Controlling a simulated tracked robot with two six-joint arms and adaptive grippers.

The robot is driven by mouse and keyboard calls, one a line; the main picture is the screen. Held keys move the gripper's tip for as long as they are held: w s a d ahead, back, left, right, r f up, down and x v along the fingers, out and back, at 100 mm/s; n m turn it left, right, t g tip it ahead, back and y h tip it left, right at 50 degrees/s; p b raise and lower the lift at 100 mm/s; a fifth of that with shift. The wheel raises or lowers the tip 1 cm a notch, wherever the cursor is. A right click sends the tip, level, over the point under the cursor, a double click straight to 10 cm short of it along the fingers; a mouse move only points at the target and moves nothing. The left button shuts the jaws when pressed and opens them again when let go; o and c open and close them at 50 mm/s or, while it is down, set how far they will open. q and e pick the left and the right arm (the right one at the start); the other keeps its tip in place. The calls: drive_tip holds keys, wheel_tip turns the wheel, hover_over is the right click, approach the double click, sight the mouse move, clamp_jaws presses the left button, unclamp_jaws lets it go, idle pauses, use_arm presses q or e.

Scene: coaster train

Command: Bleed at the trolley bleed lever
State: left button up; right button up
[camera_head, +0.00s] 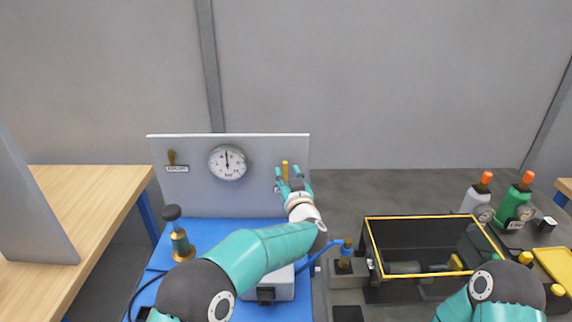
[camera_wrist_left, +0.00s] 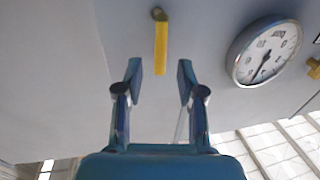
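A yellow lever (camera_head: 285,170) hangs on the right part of the upright grey panel (camera_head: 195,200). In the left wrist view the yellow lever (camera_wrist_left: 161,45) lies ahead of and between my fingertips, apart from them. My left gripper (camera_head: 292,180) is in front of the panel at the lever, with its fingers apart and empty; they also show in the left wrist view (camera_wrist_left: 160,82). A round dial gauge (camera_head: 227,162) sits left of the lever, and shows in the left wrist view too (camera_wrist_left: 264,50). My right gripper is outside the views; only part of that arm shows at lower right.
A brass-coloured lever (camera_head: 171,158) with a label is on the panel's left. The blue trolley top (camera_head: 208,232) carries a brass fitting with a black knob (camera_head: 180,235). An open black, yellow-edged bin (camera_head: 400,219) and bottles (camera_head: 514,205) stand right. A wooden table (camera_head: 95,190) is left.

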sight(285, 169)
use_arm(q)
drive_tip(key=shift+w+a+p, duration=0.15)
drive_tip(key=shift+w, duration=0.55)
drive_tip(key=shift+w+a+p, duration=0.1)
drive_tip(key=shift+w+p, duration=0.05)
drive_tip(key=shift+w, duration=0.5)
clamp_jaws()
